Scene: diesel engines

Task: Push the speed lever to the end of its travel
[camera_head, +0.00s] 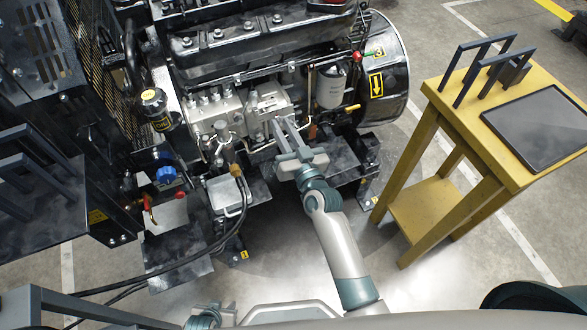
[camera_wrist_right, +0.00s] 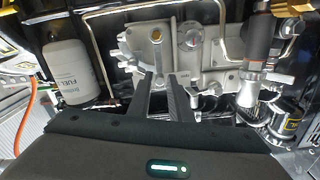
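The silver injection pump (camera_head: 265,103) is on the near side of the engine. It also fills the upper middle of the right wrist view (camera_wrist_right: 198,45). A small metal arm (camera_wrist_right: 131,62) on its left side there looks like the speed lever, but I cannot be sure. My right gripper (camera_head: 284,123) reaches up to the pump's near face. Its two fingers (camera_wrist_right: 161,77) point at the pump's lower left, with a narrow gap and nothing clearly held between them. Contact with the lever cannot be told.
A white fuel filter (camera_head: 331,87) stands right of the pump. A red-knobbed lever (camera_head: 357,57) and a flywheel housing (camera_head: 390,75) are beyond it. A yellow table (camera_head: 455,102) with a dark tray is at right. Hoses (camera_head: 205,250) run at left. The floor between is clear.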

